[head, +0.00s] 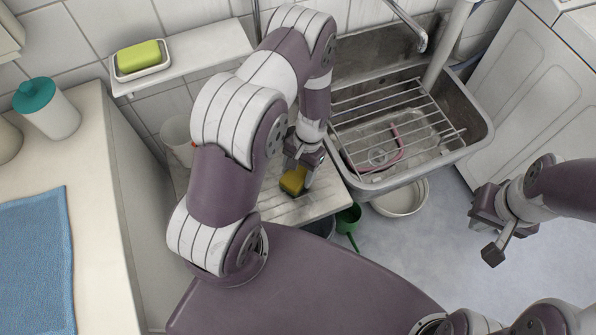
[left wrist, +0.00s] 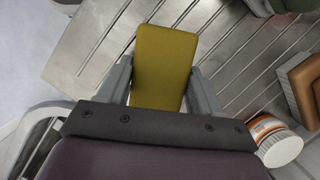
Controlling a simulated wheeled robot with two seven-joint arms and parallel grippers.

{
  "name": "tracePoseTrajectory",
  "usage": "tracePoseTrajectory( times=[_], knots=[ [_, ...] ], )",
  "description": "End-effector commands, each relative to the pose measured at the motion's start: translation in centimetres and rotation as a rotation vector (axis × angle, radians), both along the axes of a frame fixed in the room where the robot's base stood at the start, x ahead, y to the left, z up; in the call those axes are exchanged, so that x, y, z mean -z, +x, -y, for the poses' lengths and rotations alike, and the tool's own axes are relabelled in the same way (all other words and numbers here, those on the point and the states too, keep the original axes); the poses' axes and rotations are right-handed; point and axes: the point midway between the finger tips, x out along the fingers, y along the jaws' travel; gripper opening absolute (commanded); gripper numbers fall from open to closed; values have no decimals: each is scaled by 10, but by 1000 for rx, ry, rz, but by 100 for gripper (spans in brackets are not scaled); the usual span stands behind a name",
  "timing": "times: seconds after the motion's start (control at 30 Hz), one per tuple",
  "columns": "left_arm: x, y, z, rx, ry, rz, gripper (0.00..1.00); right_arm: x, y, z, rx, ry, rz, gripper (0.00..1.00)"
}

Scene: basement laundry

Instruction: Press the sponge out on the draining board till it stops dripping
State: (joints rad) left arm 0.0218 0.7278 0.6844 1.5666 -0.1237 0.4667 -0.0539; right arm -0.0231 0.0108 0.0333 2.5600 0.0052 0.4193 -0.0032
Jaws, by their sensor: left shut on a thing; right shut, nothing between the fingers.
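A yellow sponge (head: 293,181) is in my left gripper (head: 302,172), low over the grooved draining board (head: 317,206). In the left wrist view the sponge (left wrist: 163,62) sits between the two grey fingers of my left gripper (left wrist: 160,88), with the board's grooves (left wrist: 235,60) behind it. I cannot tell whether the sponge touches the board, and no drips can be made out. My left arm hides part of the board. My right gripper (head: 493,248) is shut and empty, out to the right above the floor.
The metal sink (head: 482,135) with a wire rack adjoins the board's right side. A white basin (head: 403,200) and a green scoop (head: 347,220) are below. In the left wrist view, a brown block-like object (left wrist: 304,88) and a white-and-orange tub (left wrist: 278,146) are at the right.

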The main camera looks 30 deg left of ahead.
Motion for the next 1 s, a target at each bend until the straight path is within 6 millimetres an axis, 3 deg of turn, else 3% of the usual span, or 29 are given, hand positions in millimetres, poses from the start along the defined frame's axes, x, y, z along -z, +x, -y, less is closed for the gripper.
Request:
tracePoseTrajectory(
  times=[1.0],
  knots=[
    [10, 0, 0, 0, 0, 0, 37, 7, 0, 0, 0, 0, 0, 0]
  ],
)
